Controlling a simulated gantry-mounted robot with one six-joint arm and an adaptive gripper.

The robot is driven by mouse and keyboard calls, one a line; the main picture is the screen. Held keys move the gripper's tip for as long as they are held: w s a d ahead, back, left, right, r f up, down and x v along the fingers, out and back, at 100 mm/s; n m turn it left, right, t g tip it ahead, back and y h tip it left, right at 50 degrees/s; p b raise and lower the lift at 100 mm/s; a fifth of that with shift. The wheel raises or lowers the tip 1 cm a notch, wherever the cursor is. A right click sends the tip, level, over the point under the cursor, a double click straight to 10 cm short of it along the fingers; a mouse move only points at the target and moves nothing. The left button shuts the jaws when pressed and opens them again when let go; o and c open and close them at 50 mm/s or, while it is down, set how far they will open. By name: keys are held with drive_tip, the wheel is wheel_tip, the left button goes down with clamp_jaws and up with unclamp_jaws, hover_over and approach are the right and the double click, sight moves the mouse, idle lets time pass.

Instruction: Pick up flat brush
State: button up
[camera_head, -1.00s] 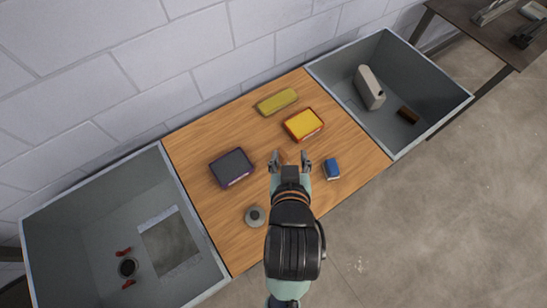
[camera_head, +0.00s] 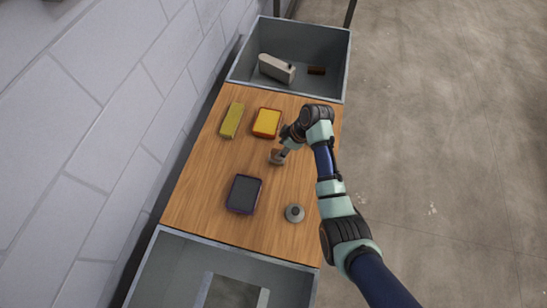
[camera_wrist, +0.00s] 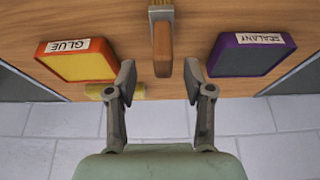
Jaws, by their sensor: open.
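The flat brush (camera_wrist: 162,45) shows in the wrist view with its brown wooden handle pointing down the picture and its metal and pale end cut off at the top edge. My gripper (camera_wrist: 160,82) is open. Its two fingers stand apart on either side of the line of the handle, with the handle's end just above the gap between the fingertips. Nothing is held. In the head view my gripper (camera_head: 279,156) is low over the middle of the wooden table, and the brush is mostly hidden by it.
A yellow glue tray (camera_wrist: 78,60) and a purple-rimmed sealant tray (camera_wrist: 250,55) flank the brush. A yellow-green block (camera_head: 232,120) and a grey round object (camera_head: 294,213) lie on the table (camera_head: 205,190). Grey bins stand at the far end (camera_head: 250,70) and near end (camera_head: 170,265).

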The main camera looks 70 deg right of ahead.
sight(271, 159)
drive_tip(key=x, duration=0.4)
drive_tip(key=shift+s+a+f, duration=0.15)
drive_tip(key=shift+s+a, duration=0.05)
drive_tip(key=shift+w+f, duration=0.3)
drive_tip(key=shift+f, duration=0.1)
drive_tip(key=shift+c, duration=0.2)
clamp_jaws()
